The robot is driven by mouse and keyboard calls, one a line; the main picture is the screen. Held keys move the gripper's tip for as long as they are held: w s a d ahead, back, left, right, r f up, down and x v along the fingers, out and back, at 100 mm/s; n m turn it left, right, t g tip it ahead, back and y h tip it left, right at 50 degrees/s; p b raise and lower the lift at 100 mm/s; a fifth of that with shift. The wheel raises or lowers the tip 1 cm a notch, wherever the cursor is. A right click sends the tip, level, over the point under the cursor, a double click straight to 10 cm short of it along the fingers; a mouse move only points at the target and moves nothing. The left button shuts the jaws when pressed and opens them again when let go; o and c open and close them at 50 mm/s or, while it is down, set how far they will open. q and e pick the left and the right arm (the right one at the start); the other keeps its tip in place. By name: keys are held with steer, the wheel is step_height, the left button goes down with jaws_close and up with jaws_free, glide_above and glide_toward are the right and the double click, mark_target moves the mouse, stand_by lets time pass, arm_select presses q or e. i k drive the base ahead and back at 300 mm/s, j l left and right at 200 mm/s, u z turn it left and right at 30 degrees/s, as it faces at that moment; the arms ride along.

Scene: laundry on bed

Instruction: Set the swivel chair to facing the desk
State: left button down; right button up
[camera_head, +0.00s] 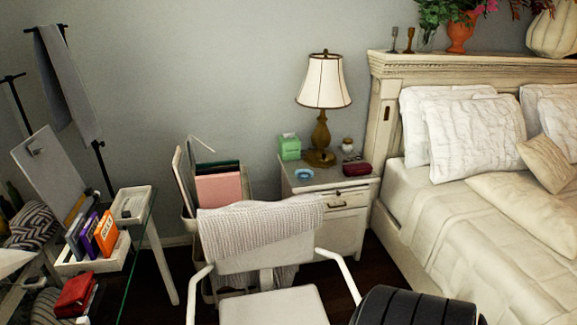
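The white swivel chair (262,258) stands at the bottom centre. A pale knit blanket (262,226) hangs over its backrest. The backrest is at the far side, and the seat (272,306) is at the near side, so the chair faces toward me. Its armrests (338,272) stick out on both sides. The glass-topped desk (148,228) is to the left of the chair, with a white leg (160,262) near it. The chair's base is below the picture edge. Neither of my grippers shows in this view.
A nightstand (347,222) with a lamp (323,85) stands behind the chair, beside the bed (400,222). A bin with folders (218,187) is behind the backrest. A dark ribbed object (415,307) at bottom right is unclear. Dark floor shows between chair and bed.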

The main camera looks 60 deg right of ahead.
mark_target(261, 244)
steer(key=z, duration=1.5)
